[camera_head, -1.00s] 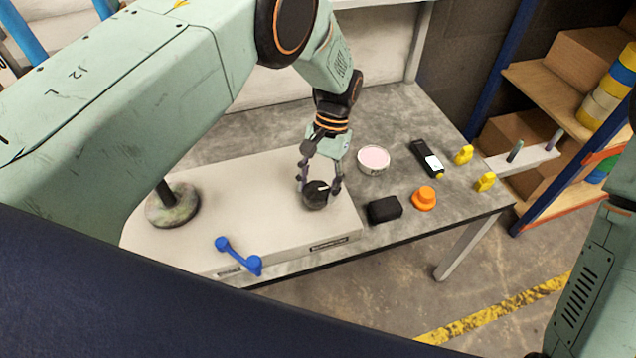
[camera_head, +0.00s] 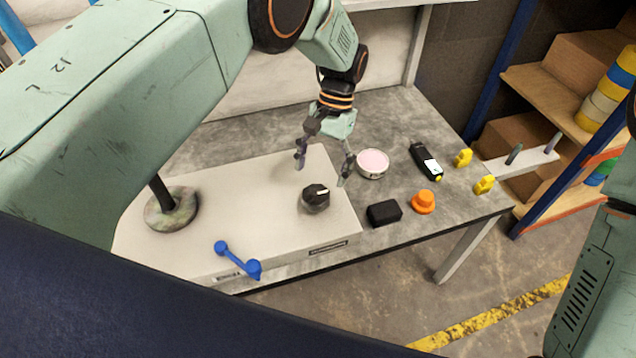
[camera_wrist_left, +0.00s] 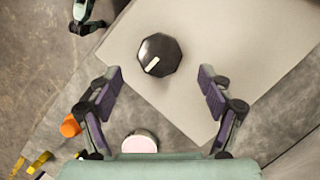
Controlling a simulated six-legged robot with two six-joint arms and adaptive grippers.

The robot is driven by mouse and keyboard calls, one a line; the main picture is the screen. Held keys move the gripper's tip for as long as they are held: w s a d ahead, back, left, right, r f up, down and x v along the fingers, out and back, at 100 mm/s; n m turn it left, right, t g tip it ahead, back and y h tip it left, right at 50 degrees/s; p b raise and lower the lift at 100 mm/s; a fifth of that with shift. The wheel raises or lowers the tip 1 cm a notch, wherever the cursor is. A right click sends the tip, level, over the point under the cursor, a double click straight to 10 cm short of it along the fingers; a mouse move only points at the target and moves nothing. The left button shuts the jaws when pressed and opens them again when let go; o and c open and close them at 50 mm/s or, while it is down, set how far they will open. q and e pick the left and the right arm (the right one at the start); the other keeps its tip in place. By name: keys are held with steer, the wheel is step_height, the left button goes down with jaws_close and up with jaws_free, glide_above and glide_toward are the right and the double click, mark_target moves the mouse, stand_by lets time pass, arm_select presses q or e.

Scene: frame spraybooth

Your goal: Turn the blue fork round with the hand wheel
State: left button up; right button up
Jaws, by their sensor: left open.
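A black round knob (camera_head: 316,198) with a white mark stands on top of the pale box (camera_head: 255,200); it also shows in the left wrist view (camera_wrist_left: 159,55). No part is clearly labelled as the hand wheel. A blue bar with round ends (camera_head: 238,260) is on the box's front. A dark post rises from a speckled disc (camera_head: 171,210) at the box's left; my arm hides what is above. Blue tubes (camera_head: 16,28) at the top left may belong to the fork. My left gripper (camera_head: 323,170) is open and empty, behind and above the knob.
On the grey table are a pink-topped tin (camera_head: 373,163), a black block (camera_head: 384,213), an orange knob-shaped piece (camera_head: 423,201), a black handheld device (camera_head: 425,161) and yellow pieces (camera_head: 485,184). A shelf rack (camera_head: 545,90) stands at right.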

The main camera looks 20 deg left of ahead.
mark_target(316, 193)
arm_select(q)
steer(key=v, duration=0.7)
steer(key=x, duration=1.2)
